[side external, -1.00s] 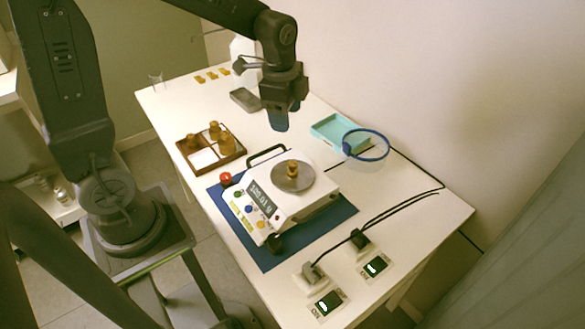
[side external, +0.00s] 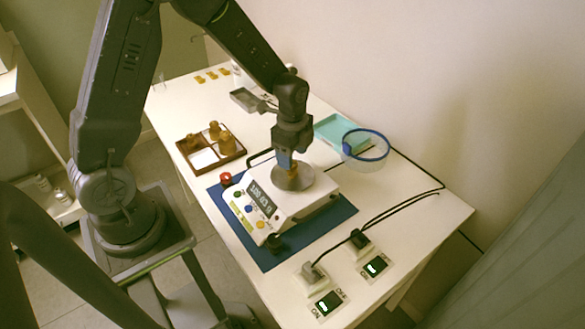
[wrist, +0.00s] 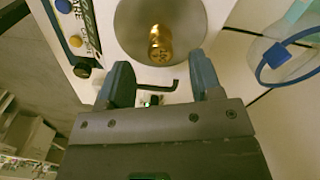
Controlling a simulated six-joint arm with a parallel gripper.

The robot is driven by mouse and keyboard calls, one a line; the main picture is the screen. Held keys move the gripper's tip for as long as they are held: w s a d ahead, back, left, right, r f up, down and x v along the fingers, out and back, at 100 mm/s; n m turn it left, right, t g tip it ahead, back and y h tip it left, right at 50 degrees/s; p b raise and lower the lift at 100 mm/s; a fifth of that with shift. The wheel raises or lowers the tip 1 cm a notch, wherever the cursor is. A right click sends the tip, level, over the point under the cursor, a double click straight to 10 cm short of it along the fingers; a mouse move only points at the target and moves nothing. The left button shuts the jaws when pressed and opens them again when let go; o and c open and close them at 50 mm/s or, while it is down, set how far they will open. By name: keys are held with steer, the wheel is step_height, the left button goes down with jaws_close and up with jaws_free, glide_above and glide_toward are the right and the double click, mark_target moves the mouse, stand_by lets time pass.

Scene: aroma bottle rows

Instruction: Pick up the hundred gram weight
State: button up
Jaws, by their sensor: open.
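The hundred gram weight (wrist: 161,44) is a small brass cylinder standing on the round steel pan (side external: 302,181) of the white scale (side external: 262,213). In the side view the weight (side external: 296,172) is partly hidden by a fingertip. My gripper (side external: 286,160) is just above the pan, beside the weight. In the wrist view my gripper (wrist: 160,75) has its two blue fingers spread wide, with the weight beyond the tips and roughly centred between them. The fingers hold nothing. The scale's display is lit.
A brown tray (side external: 190,160) with several brass weights stands left of the scale. A teal tray (side external: 330,124) and a blue-rimmed clear container (side external: 366,158) are behind right. Two switch boxes with black cables (side external: 400,207) lie at front right. A red button (side external: 225,178) sits by the scale.

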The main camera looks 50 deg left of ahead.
step_height(320, 180, down, 4)
steer(key=shift+a+f, duration=0.15)
steer(key=shift+f, duration=0.1)
